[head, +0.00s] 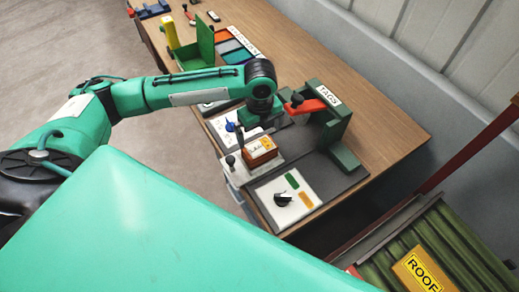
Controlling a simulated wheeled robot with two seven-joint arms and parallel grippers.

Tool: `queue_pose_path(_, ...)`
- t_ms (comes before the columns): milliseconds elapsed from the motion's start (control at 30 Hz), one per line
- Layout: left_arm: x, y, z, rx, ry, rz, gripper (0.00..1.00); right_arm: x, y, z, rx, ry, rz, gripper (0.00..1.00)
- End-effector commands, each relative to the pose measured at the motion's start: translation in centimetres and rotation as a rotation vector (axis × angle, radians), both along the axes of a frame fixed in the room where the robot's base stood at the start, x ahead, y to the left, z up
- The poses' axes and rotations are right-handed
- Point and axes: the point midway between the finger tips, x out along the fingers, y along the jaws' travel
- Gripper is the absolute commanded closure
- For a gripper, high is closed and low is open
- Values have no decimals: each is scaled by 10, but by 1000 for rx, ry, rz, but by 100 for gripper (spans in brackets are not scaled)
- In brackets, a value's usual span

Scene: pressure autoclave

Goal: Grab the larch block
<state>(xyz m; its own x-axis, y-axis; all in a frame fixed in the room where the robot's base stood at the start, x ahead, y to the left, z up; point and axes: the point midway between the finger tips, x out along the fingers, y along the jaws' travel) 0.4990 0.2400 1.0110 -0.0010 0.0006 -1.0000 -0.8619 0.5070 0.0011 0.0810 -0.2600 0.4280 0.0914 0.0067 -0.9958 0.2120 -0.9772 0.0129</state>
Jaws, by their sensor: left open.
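The larch block (264,154) is a small brown block with a pale orange label on its face. It sits in the middle of the equipment on the bench, beside the white panel. My left gripper (254,137) points down from the wrist right over the block, with its jaws open. The gripper partly covers the block's upper side, and I cannot tell whether the fingers touch it. My right gripper is not in view.
A green stand marked TAGS (338,128) with a red lever (306,105) stands close on the right. A white panel with a black knob (283,199) lies in front. A green box (196,50) stands farther back. Bare wooden bench (385,125) lies right of the stand.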

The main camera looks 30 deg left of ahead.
Motion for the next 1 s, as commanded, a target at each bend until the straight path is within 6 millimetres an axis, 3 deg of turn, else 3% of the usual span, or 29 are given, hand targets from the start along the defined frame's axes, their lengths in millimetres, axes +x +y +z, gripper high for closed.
queue_pose_path(100,-1,-1,-19,-1,3,1,0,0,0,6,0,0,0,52)
queue_pose_path(367,-2,-1,-39,0,2,0,0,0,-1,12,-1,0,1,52)
queue_pose_path(533,-5,0,-62,1,3,1,0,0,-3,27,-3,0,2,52)
queue_pose_path(700,-4,-1,-83,0,0,-1,0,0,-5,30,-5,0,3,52)
queue_pose_path(967,-4,-1,-86,0,-1,-1,0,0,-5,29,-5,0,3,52)
queue_pose_path(1000,-4,-1,-86,0,-1,-1,8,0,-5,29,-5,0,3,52)
